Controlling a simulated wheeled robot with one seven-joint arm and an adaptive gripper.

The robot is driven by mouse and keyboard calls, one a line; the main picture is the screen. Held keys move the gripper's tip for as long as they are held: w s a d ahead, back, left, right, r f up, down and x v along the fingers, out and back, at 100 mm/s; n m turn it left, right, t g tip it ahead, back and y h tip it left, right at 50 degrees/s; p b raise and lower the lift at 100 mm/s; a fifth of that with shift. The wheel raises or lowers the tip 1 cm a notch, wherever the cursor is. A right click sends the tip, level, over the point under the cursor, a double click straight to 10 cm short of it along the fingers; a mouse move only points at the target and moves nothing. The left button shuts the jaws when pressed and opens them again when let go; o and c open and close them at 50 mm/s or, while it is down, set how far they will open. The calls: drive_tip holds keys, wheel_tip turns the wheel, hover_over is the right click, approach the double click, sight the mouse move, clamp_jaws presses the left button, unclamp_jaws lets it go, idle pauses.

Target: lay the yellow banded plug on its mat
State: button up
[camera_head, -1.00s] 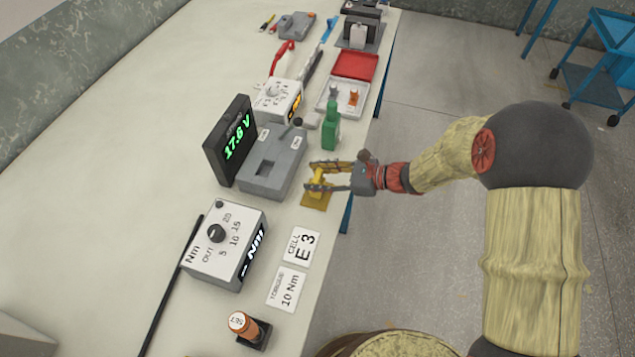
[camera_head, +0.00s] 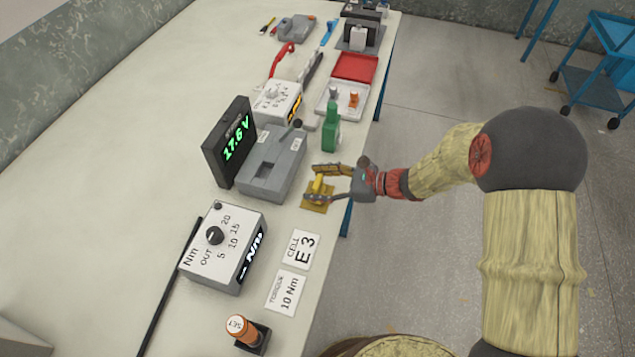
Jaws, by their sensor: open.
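The yellow plug (camera_head: 319,187) sits on a small brown-yellow mat (camera_head: 314,206) near the right edge of the bench. Its band is too small to make out. My gripper (camera_head: 322,183) is at the mat with its two fingers spread, one on the far side and one on the near side of the plug. The fingers look apart from the plug, and they hide parts of it and of the mat. Whether the plug touches the mat all along its length cannot be told.
A grey block (camera_head: 272,162) and a 17.6 V display (camera_head: 231,142) stand left of the mat. A green bottle-shaped thing (camera_head: 330,128) stands behind it. The bench edge is close on the right.

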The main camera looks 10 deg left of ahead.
drive_tip(key=shift+r, duration=0.1)
drive_tip(key=shift+d+r, duration=0.2)
drive_tip(key=shift+d, duration=0.1)
drive_tip(key=w+p+v, duration=0.1)
drive_tip(key=p+v, duration=0.3)
drive_tip(key=v, duration=0.7)
drive_tip(key=s+d+r+n+g+h, duration=0.1)
drive_tip(key=s+d+r+n+h, duration=0.4)
drive_tip(key=s+r+n, duration=0.5)
drive_tip(key=s+d+r+n+t+h, duration=0.5)
drive_tip(key=s+d+r+n+h, duration=0.3)
drive_tip(key=s+d+r, duration=0.3)
drive_tip(key=d+n, duration=0.1)
drive_tip(key=d, duration=0.3)
drive_tip(key=shift+s+d, duration=0.2)
drive_tip(key=shift+d, duration=0.05)
drive_tip(key=shift+r, duration=0.1)
drive_tip(key=shift+c, duration=0.5)
